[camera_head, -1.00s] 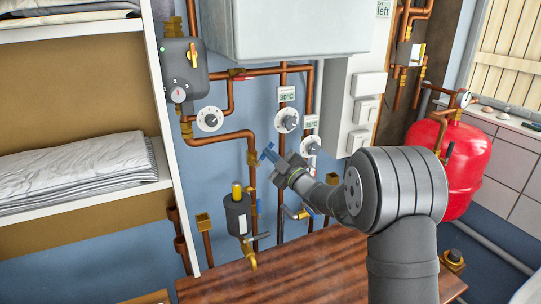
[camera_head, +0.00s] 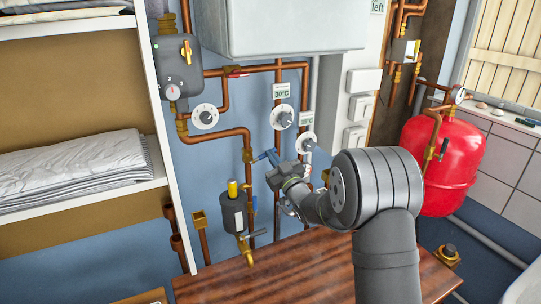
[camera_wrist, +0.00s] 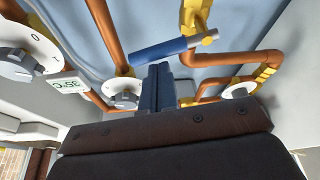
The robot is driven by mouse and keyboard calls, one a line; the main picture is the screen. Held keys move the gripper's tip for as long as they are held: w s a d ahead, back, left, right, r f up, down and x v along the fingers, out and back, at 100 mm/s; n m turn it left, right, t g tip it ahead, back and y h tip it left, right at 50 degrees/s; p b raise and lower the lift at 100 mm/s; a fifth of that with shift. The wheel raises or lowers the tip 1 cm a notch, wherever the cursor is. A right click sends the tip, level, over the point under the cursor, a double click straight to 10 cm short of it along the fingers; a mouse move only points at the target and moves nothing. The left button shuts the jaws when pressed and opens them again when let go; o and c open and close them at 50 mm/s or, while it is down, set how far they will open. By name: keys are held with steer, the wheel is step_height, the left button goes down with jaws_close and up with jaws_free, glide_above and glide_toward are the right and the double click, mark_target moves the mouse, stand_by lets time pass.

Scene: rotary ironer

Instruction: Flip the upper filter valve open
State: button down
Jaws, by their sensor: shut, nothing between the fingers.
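The upper filter valve has a blue lever (camera_head: 263,156) and a brass body (camera_head: 247,155) on the copper pipe above and right of the dark filter (camera_head: 233,212). In the wrist view the blue lever (camera_wrist: 160,50) runs sideways from the yellow valve body (camera_wrist: 195,14). My gripper (camera_head: 273,158) is shut and empty, just right of the lever. In the wrist view its closed fingertips (camera_wrist: 159,68) sit at the lever's near edge, close to its free end. I cannot tell whether they touch. My wrist hides part of the lower piping.
Dials (camera_head: 282,117) and copper pipes crowd the blue wall around my gripper. A white box (camera_head: 285,28) hangs above. A wooden surface (camera_head: 310,270) lies below. A red tank (camera_head: 440,165) stands right; a shelf with folded linen (camera_head: 75,170) is left.

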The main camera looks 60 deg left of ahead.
steer(key=shift+w+f+m+t, duration=0.1)
steer(key=shift+f+m+t, duration=0.1)
steer(key=shift+m, duration=0.35)
steer(key=shift+w+f+m+t, duration=0.1)
steer(key=shift+f+m+t, duration=0.1)
steer(key=shift+m, duration=0.35)
steer(key=d, duration=1.1)
steer(key=shift+d, duration=0.35)
